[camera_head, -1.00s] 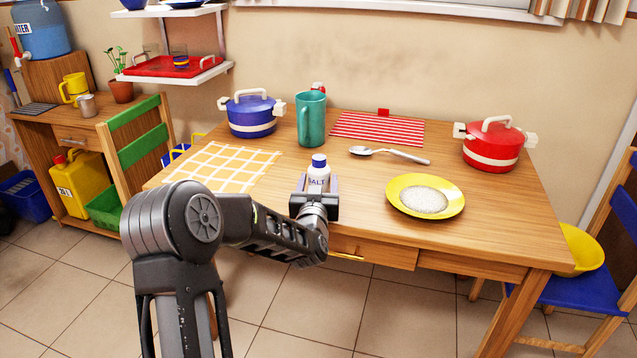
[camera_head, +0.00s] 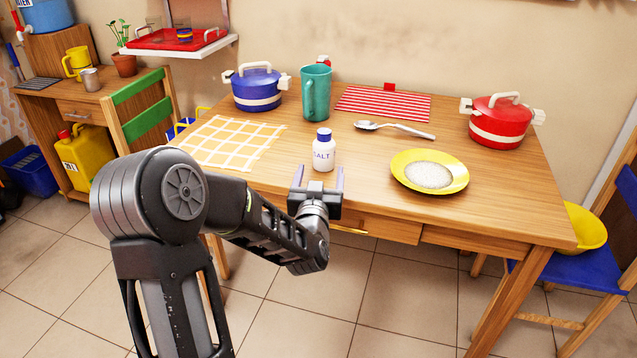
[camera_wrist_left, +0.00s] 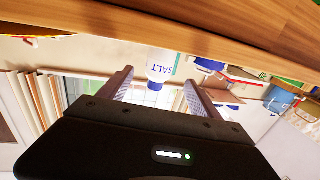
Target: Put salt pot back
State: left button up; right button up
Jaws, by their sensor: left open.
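The salt pot (camera_head: 323,152) is a small white bottle with a blue cap and the word SALT. It stands upright on the wooden table (camera_head: 480,215) near its front edge, left of the yellow plate. My left gripper (camera_head: 317,178) is open at the table's front edge, just in front of the pot, its two fingers pointing toward it. In the left wrist view the pot (camera_wrist_left: 162,66) shows beyond and between the two fingers (camera_wrist_left: 152,84), apart from them. My right gripper is not in view.
A yellow plate of white grains (camera_head: 430,172), a spoon (camera_head: 395,129), a teal mug (camera_head: 316,93), a blue pot (camera_head: 257,88) and a red pot (camera_head: 500,122) stand around it. A yellow checked mat (camera_head: 232,143) lies left. A wall shelf (camera_head: 180,47) holds a red tray (camera_head: 172,38).

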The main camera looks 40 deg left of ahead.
pick_arm(q)
jog(key=shift+v, duration=1.75)
